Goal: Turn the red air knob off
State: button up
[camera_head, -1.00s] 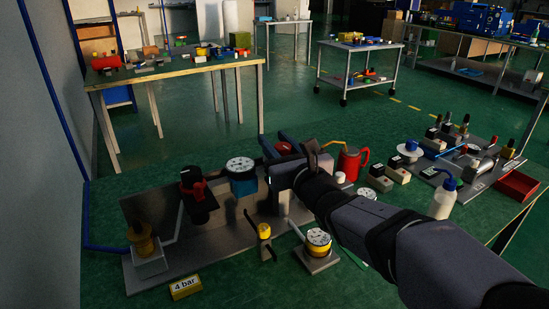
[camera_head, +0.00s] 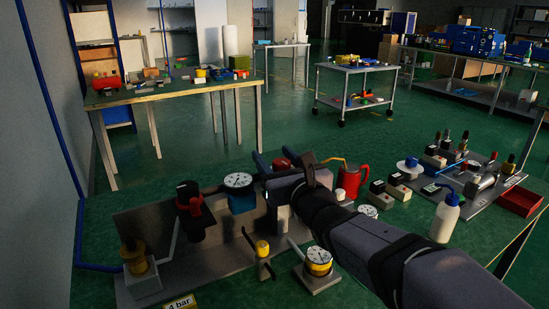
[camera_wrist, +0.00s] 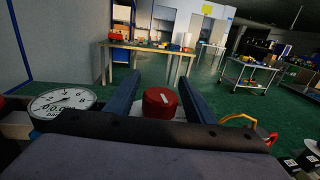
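The red knob (camera_wrist: 160,102) is round, with a white mark on its top. In the wrist view it sits between the two blue fingers of my gripper (camera_wrist: 158,76), with a visible gap on each side. My gripper is open. In the head view my gripper (camera_head: 271,154) is at the right end of the grey panel, and the red knob (camera_head: 281,163) shows between its fingers. The knob's lower part and base are mostly hidden by my gripper.
A dial gauge (camera_head: 238,181) stands left of my gripper, and a black unit with a red handle (camera_head: 193,205) is further left. A red can (camera_head: 352,178) stands close on the right.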

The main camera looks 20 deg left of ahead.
aim_at(281, 166)
jog(key=v, duration=0.7)
jog(key=shift+s+b, duration=0.15)
jog(key=shift+b, duration=0.2)
jog(key=shift+d, duration=0.1)
jog(key=shift+r, duration=0.1)
